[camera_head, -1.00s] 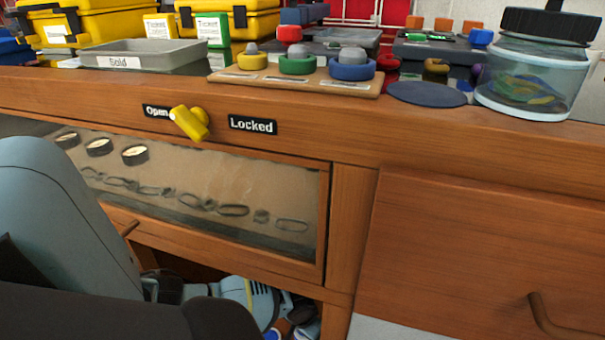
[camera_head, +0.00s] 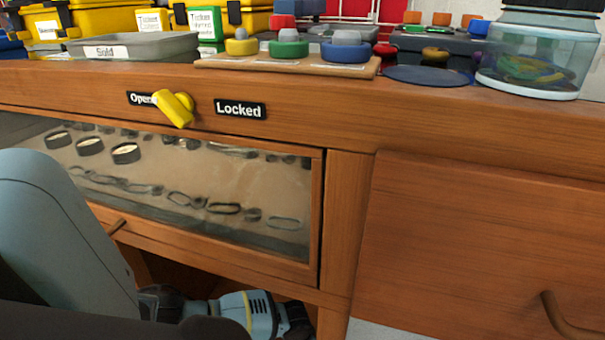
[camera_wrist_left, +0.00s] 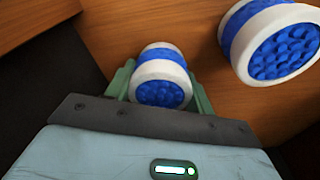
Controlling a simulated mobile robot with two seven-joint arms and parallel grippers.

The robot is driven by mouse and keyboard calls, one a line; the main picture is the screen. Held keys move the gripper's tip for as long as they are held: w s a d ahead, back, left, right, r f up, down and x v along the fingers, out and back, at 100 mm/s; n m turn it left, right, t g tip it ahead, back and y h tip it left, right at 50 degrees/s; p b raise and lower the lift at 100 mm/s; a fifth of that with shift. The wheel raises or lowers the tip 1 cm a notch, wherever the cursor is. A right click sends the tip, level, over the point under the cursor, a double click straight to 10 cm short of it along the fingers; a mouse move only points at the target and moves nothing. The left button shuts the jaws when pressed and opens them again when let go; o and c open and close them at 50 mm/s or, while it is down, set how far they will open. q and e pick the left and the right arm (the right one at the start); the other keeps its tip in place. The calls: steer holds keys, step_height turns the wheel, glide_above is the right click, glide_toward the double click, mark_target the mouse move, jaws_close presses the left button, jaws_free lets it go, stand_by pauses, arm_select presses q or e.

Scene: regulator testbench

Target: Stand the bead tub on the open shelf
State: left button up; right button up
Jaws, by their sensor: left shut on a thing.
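In the left wrist view, my left gripper (camera_wrist_left: 161,78) has its green fingers shut on a bead tub (camera_wrist_left: 163,66), a short cylinder with white rims, a blue band and blue beads at its near end. A second similar tub (camera_wrist_left: 272,48) is at the upper right, apart from the fingers, with wood behind it. In the head view, my left gripper (camera_head: 292,320) is low, at the open shelf (camera_head: 185,272) under the glass-fronted case. The held tub is not visible there. My right gripper is not in view.
The glass-fronted case (camera_head: 200,190) is above my left gripper, with a yellow latch (camera_head: 175,107) at "Open". A wooden post (camera_head: 342,220) and a drawer front (camera_head: 480,250) stand to the right. A glass jar (camera_head: 535,50) and trays stand on the bench top.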

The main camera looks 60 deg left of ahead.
arm_select(q)
steer(key=o, duration=1)
steer(key=shift+f, duration=0.15)
steer(key=shift+r+p, duration=0.4)
steer(key=shift+r, duration=0.15)
steer(key=r+p, duration=0.1)
steer(key=r, duration=0.1)
steer(key=r+p, duration=0.1)
steer(key=s+r+p, duration=0.1)
steer(key=r, duration=0.1)
steer(key=shift+d+r+p, duration=0.15)
steer(key=shift+r+p, duration=0.2)
steer(key=shift+p, duration=0.05)
steer(key=shift+r+p, duration=0.3)
steer(key=shift+r, duration=0.2)
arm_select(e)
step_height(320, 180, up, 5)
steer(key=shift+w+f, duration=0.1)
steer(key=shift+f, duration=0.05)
arm_select(q)
steer(key=shift+s+d, duration=0.1)
